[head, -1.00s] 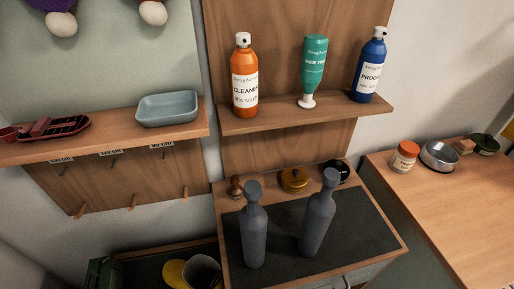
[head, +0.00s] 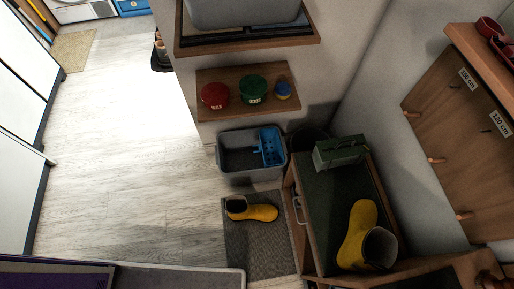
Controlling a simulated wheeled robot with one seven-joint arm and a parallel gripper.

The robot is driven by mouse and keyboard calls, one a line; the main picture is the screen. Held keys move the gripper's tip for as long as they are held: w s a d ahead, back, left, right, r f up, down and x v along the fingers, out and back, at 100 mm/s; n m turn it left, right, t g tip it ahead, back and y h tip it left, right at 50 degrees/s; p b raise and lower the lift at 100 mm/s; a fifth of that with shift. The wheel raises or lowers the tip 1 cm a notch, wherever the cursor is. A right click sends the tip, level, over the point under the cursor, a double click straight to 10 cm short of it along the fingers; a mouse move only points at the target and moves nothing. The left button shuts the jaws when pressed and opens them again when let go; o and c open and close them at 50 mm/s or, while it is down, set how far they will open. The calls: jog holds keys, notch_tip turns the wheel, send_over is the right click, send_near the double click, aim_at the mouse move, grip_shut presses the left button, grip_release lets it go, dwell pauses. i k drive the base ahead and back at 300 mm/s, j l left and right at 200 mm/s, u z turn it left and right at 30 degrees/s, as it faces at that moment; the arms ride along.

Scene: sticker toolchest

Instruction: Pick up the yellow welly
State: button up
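Two yellow wellies show in the head view. My gripper is not in view.
A grey bucket with a blue insert (head: 238,160) stands on the floor behind the mat (head: 250,262). A green box (head: 340,152) sits at the cabinet's (head: 335,195) back. A shelf (head: 205,100) holds red, green and blue tubs. Pale floor (head: 110,190) at left is clear.

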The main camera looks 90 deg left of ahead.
aim_at(239, 209)
jog(key=u, duration=0.4)
jog(key=l+u, duration=0.1)
jog(key=u, duration=0.3)
jog(key=k+u, duration=0.1)
jog(key=u, duration=0.75)
jog(key=k+u, duration=0.2)
jog(key=k, duration=0.85)
